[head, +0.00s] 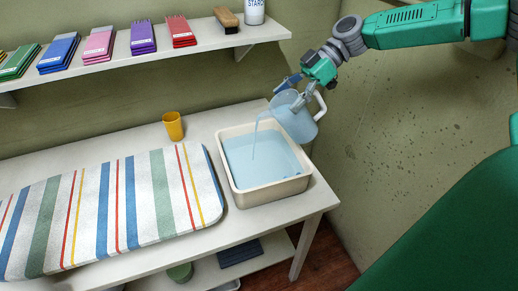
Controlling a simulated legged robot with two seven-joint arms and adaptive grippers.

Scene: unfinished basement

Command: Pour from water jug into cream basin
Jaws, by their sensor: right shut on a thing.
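The cream basin (267,193) stands at the right end of the white table and holds light blue water (262,160). The water jug (297,122) is translucent blue with a white handle. It is tilted to the left above the basin's back right corner, and a thin stream runs from its spout into the basin. My right gripper (309,91) is shut on the jug near its handle and upper rim. The fingertips are partly hidden against the jug. My left gripper is not in view.
A striped ironing pad (110,214) covers the left of the white table (235,238). A wall shelf (130,57) above holds several coloured packs, a brush (226,20) and a starch can (254,12).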

